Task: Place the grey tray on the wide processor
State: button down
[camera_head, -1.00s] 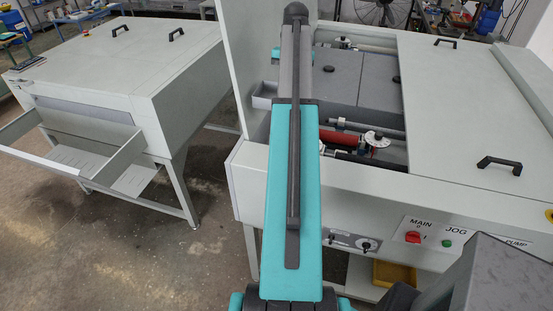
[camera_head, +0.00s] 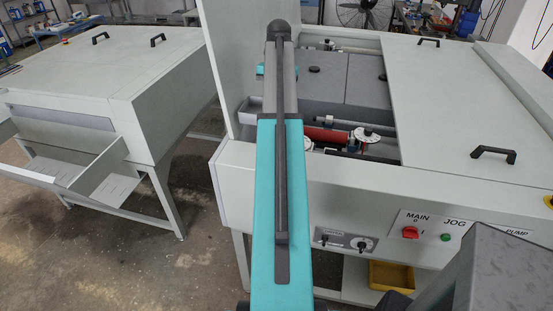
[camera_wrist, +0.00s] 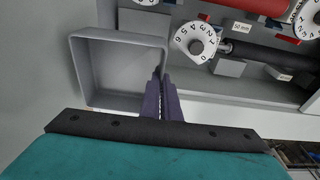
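The grey tray (camera_wrist: 122,72) is a shallow open box, seen in the wrist view just left of my gripper (camera_wrist: 163,78). The fingers are closed together at its right wall and appear to pinch it. In the head view part of the tray (camera_head: 249,108) shows left of my arm, at the left end of the open bay of the large light-grey machine on the right (camera_head: 465,145). My arm hides the rest of the tray and the gripper there. I cannot tell whether the tray touches the machine.
The open bay holds a red roller (camera_head: 325,138), white numbered dials (camera_wrist: 196,42) and dark grey covers (camera_head: 340,82). A tall light panel (camera_head: 232,70) stands behind the tray. Another light-grey machine (camera_head: 90,85) with an open front shelf stands at left, with floor between.

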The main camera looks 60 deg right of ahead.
jog(key=shift+f+b, duration=1.65)
jog(key=shift+f, duration=0.3)
notch_tip(320, 180, down, 12)
jog(key=shift+f+p, duration=0.15)
jog(key=shift+p, duration=0.85)
jog(key=shift+f+p, duration=0.6)
jog(key=shift+f, duration=1.45)
jog(key=c, duration=2.5)
grip_release()
jog(key=shift+f, duration=0.15)
jog(key=shift+o, duration=1)
